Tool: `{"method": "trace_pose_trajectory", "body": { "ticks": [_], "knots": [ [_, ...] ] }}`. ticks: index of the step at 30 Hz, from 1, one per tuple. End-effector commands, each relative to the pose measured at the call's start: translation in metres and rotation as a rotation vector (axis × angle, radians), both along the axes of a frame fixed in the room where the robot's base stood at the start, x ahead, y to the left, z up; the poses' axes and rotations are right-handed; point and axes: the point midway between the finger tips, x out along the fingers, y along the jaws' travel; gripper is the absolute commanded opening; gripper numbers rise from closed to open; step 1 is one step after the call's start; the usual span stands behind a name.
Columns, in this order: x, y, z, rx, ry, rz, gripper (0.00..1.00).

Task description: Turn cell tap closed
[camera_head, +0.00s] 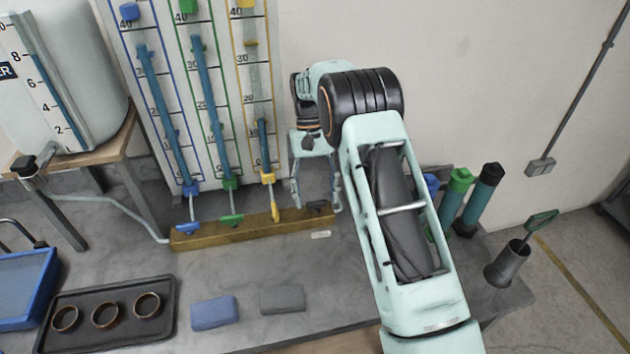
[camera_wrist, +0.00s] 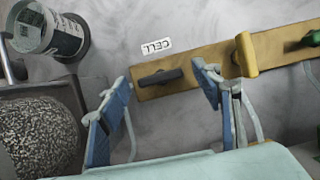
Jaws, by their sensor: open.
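The cell tap is a small black lever (camera_head: 317,206) at the right end of a yellow-brown wooden bar (camera_head: 215,236). In the wrist view the black lever (camera_wrist: 160,77) lies nearly along the length of the bar (camera_wrist: 205,62), beside a white label reading CELL (camera_wrist: 157,46). My gripper (camera_head: 317,200) hangs over that end of the bar with its fingers pointing down. In the wrist view my gripper (camera_wrist: 162,98) is open, its blue-padded fingers on either side of the lever. No finger clearly touches the lever.
A yellow tap lever (camera_wrist: 246,55) sits close to the right finger, crossing the bar. Green (camera_head: 231,220) and blue (camera_head: 192,227) taps stand farther left under gauge tubes. Bottles (camera_head: 452,197) and a dark cup (camera_head: 506,264) stand to the right. The bench front has cloths (camera_head: 213,312) and a tray (camera_head: 75,340).

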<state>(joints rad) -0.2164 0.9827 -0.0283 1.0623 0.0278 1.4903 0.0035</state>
Motion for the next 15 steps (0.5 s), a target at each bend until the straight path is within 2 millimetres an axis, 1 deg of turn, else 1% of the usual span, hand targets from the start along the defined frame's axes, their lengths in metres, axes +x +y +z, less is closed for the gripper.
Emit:
{"method": "trace_pose_trajectory", "body": {
  "ticks": [5,9,15],
  "knots": [
    [0.010,0.002,0.023,0.001,-0.005,0.000,0.59],
    [0.020,0.004,0.045,0.001,-0.005,-0.001,0.59],
    [0.031,0.006,0.072,0.001,-0.004,0.000,0.59]
  ]
}}
